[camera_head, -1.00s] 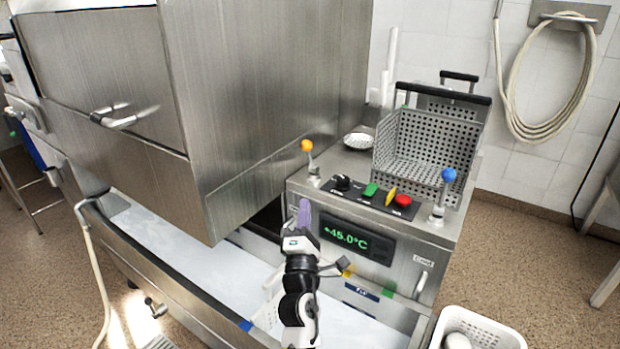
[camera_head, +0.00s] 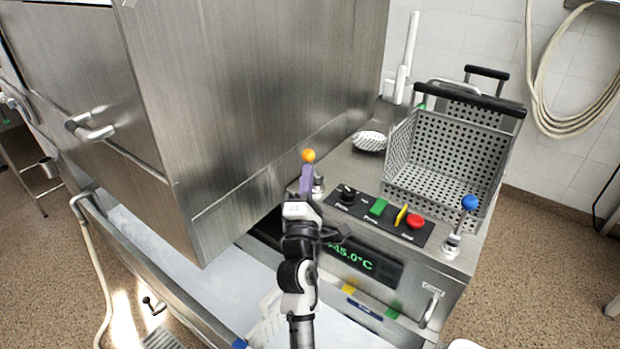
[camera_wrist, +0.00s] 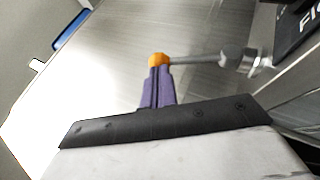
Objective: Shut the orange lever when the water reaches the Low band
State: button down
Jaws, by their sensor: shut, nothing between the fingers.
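The orange lever (camera_head: 308,156) stands on the left of the steel control top, its ball knob on a thin metal stem. In the wrist view the orange knob (camera_wrist: 159,60) is right at the tips of my gripper (camera_wrist: 157,85), with the stem running right to a metal fitting. My gripper (camera_head: 306,178) has purple fingers closed together, just in front of or touching the knob; I cannot tell which. A trough (camera_head: 190,268) with a pale, flat surface lies at the lower left; no Low band marking can be made out clearly.
A blue-knobbed lever (camera_head: 470,202) stands at the right of the control panel (camera_head: 383,215). The panel has green, yellow and red controls. A perforated basket (camera_head: 400,150) sits behind. A large steel hood (camera_head: 250,100) rises close on the left. A display (camera_head: 362,257) is partly covered by my arm.

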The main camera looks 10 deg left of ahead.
aim_at(313, 155)
jog(key=shift+w+a+r, duration=0.1)
jog(key=shift+w+r, duration=0.1)
jog(key=shift+w, duration=0.2)
jog(key=shift+r, duration=0.1)
jog(key=r+p, duration=0.1)
jog(key=p, duration=0.2)
jog(key=shift+w+r+m+g+p, duration=0.1)
jog(key=shift+w+m+g+p, duration=0.1)
jog(key=shift+m+g+p, duration=0.15)
jog(key=w+m+g+h+p, duration=0.1)
jog(key=p, duration=0.3)
jog(key=shift+d+r+g+p, duration=0.25)
jog(key=shift+d+r+p, duration=0.1)
jog(key=shift+r+p, duration=0.05)
jog(key=shift+w+d+r+p, duration=0.15)
jog(key=shift+w+d+p, duration=0.05)
jog(key=shift+w+p, duration=0.25)
jog(key=shift+w+d+r+p, duration=0.1)
jog(key=shift+w+d+p, duration=0.05)
jog(key=shift+w+p, duration=0.25)
